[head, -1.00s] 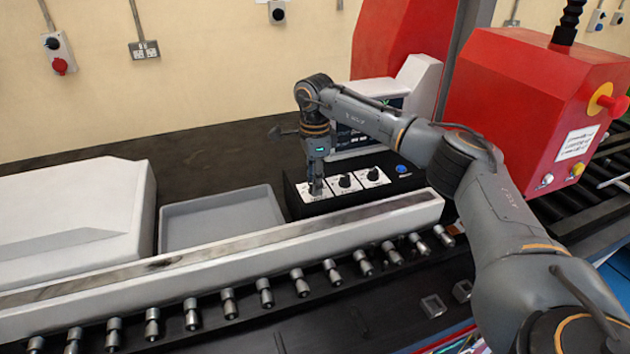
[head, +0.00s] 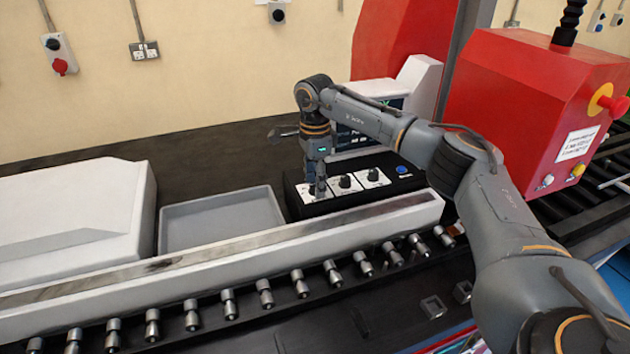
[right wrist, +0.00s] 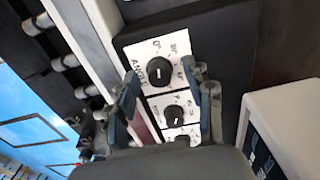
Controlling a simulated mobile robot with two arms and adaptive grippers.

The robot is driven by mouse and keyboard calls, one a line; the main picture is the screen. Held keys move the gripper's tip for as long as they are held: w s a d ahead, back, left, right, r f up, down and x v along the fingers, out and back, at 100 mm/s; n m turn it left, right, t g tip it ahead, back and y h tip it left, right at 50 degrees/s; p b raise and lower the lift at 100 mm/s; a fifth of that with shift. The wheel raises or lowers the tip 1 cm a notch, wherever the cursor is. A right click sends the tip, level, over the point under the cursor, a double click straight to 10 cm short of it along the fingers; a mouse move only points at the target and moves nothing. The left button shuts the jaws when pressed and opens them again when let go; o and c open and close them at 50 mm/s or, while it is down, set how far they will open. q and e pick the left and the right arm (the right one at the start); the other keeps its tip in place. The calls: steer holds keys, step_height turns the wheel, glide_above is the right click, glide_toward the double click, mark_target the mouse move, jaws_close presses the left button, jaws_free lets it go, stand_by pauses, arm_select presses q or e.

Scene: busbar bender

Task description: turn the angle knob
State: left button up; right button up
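The angle knob (right wrist: 160,73) is a round black knob with a short white line, on a white plate lettered ANGLE. It is the leftmost knob on the black control box in the head view. My right gripper (right wrist: 160,70) points down at it, its fingers apart on either side of the knob. Gaps show between both fingers and the knob, so I see no firm contact. In the head view my right gripper (head: 317,188) stands over the knob's plate and largely covers it. My left gripper is not in view.
Two more knobs (head: 345,181) (head: 373,174) and a blue button (head: 402,169) sit to the right on the same box. A screen (head: 362,133) stands behind. A grey tray (head: 222,219) lies left, and a white rail (head: 230,245) runs in front.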

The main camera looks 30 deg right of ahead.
steer(key=shift+r, duration=0.15)
step_height(320, 180, up, 12)
stand_by(0.5)
stand_by(0.4)
